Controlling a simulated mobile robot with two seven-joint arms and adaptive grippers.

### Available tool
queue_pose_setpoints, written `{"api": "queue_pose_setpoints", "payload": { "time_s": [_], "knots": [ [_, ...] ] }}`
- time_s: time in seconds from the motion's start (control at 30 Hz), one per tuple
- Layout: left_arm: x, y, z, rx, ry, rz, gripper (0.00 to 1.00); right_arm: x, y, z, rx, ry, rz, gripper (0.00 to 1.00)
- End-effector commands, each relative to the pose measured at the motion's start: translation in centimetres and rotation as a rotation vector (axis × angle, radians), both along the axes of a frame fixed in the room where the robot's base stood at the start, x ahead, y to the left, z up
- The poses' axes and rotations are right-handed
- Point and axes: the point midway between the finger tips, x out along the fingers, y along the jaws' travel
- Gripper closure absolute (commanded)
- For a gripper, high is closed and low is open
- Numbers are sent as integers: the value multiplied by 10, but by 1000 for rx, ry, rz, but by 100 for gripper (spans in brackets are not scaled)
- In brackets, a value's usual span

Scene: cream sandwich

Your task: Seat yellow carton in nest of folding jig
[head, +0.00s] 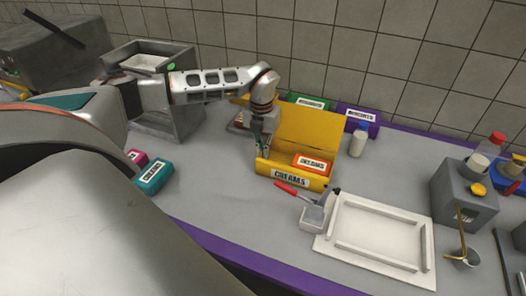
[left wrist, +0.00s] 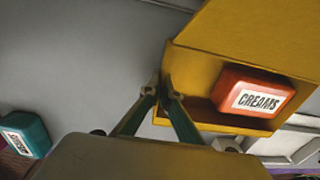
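The yellow carton (head: 308,127) stands on the counter, open at the front, with an orange block (head: 311,163) labelled CREAMS in it. The carton (left wrist: 215,48) and the orange block (left wrist: 252,98) also show in the left wrist view. My left gripper (head: 262,150) is at the carton's left side. In the left wrist view its fingertips (left wrist: 161,92) are close together at the carton's left wall and appear closed on it. A white board with raised rails (head: 376,232), probably the folding jig, lies front right of the carton, apart from it. My right gripper is not in view.
A red-handled tool in a small grey holder (head: 312,217) stands between carton and board. A teal box (head: 154,176) lies left.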

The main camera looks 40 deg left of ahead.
Motion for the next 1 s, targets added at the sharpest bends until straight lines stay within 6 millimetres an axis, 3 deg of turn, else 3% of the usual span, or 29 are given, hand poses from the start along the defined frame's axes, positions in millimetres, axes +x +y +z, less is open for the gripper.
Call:
{"api": "queue_pose_setpoints", "payload": {
  "time_s": [0.27, 0.33, 0.37, 0.7, 0.87, 1.0],
  "knots": [
    [0, 0, -3, 0, 0, -1, 100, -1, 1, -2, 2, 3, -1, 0],
    [0, 0, -3, 0, 0, -1, 80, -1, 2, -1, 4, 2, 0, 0],
    [0, 0, -3, 0, 0, -1, 79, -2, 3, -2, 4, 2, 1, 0],
    [0, 0, -1, 0, 0, -1, 79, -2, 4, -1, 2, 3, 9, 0],
    [1, 1, 13, 1, -4, -1, 79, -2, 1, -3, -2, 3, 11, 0],
    [2, 1, 40, 1, -7, -1, 79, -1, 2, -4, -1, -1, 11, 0]
  ]
}}
